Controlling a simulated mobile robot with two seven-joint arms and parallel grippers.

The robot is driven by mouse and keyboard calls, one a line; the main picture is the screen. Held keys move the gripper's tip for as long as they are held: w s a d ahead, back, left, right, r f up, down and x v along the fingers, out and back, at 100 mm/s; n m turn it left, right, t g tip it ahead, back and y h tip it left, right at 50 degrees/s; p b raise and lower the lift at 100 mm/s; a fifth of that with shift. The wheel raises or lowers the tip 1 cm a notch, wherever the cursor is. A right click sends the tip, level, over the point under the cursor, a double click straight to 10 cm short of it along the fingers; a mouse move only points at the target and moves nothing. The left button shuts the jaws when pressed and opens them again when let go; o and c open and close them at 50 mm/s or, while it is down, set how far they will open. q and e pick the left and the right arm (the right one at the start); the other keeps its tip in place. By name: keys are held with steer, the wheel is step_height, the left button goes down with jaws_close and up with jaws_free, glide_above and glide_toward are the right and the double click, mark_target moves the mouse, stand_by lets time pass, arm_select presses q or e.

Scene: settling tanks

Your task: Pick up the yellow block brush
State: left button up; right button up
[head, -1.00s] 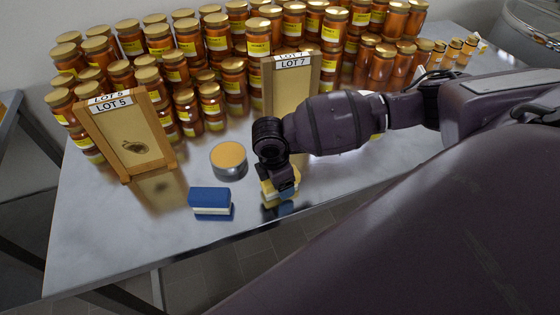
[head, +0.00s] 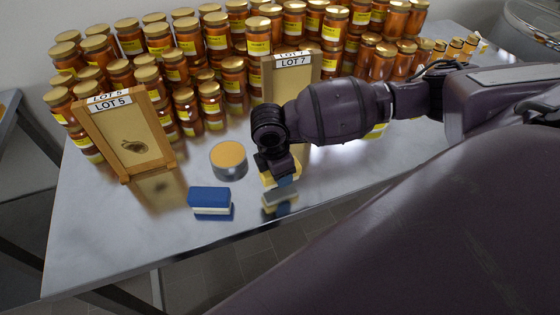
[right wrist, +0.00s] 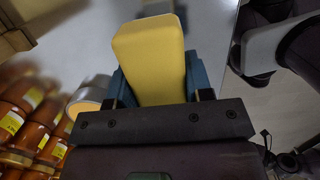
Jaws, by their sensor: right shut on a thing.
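The yellow block brush (head: 266,179) is in my right gripper (head: 282,180), above the front part of the steel table. In the right wrist view the yellow brush (right wrist: 150,58) fills the space between the blue-green fingers of the right gripper (right wrist: 156,88), which are shut on it. My gripper hides part of the brush in the head view. A grey patch lies on the table below it; I cannot tell whether it is a shadow or a reflection. My left gripper is not in view.
A blue block brush (head: 209,197) lies to the left, and a round tin (head: 229,160) stands behind it. Framed boards marked LOT 5 (head: 132,146) and LOT 7 (head: 291,82) stand before many honey jars (head: 188,38). The table's front (head: 150,235) is clear.

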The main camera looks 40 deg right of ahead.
step_height(320, 180, up, 18)
steer(key=p, duration=0.1)
steer(key=shift+f+p, duration=0.2)
steer(key=shift+p, duration=0.15)
steer(key=shift+o, duration=1.4)
steer(key=shift+c, duration=0.9)
